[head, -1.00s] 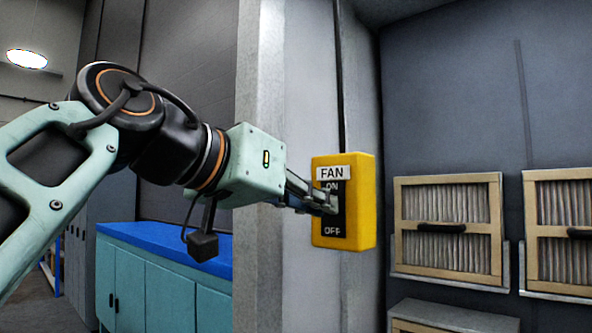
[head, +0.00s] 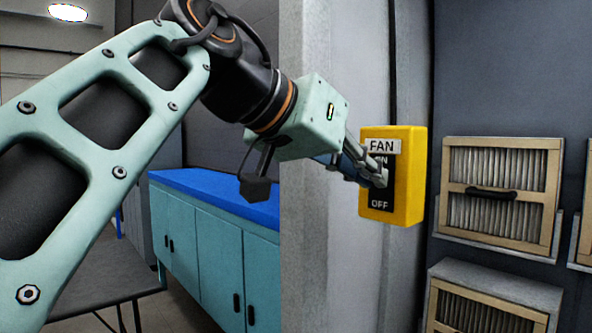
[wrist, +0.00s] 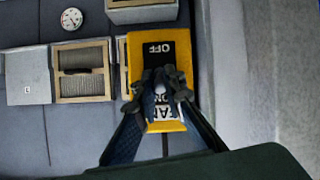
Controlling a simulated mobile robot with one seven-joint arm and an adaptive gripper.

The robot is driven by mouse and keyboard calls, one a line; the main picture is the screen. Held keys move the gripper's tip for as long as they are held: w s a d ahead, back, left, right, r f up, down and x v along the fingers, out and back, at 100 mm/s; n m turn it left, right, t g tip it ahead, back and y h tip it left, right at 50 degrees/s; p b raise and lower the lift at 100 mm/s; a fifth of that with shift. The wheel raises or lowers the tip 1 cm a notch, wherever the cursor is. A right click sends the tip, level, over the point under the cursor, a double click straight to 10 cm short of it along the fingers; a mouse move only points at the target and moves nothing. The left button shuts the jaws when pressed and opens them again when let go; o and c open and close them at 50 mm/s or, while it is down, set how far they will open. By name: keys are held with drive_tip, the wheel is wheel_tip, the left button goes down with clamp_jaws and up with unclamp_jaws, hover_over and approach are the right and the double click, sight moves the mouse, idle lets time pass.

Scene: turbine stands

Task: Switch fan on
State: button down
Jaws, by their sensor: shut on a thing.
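The yellow fan switch box (head: 408,200) is mounted on the grey pillar, right of centre in the head view. Its black face carries a FAN label at the top, ON below it and OFF at the bottom. My gripper (head: 381,178) is at the face between ON and OFF, with its fingers shut on the switch lever, which they mostly hide. In the wrist view the box (wrist: 175,52) appears upside down, and my gripper (wrist: 160,84) closes around a small pale lever tip (wrist: 160,90).
Wooden-framed filters (head: 497,196) hang on the wall to the right. A blue-topped cabinet (head: 215,195) stands left of the pillar (head: 303,240). A round gauge (wrist: 72,19) shows in the wrist view.

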drive_tip(key=c, duration=2)
unclamp_jaws()
drive_tip(key=v, duration=0.7)
drive_tip(key=shift+s+a, duration=0.1)
drive_tip(key=shift+a, duration=0.15)
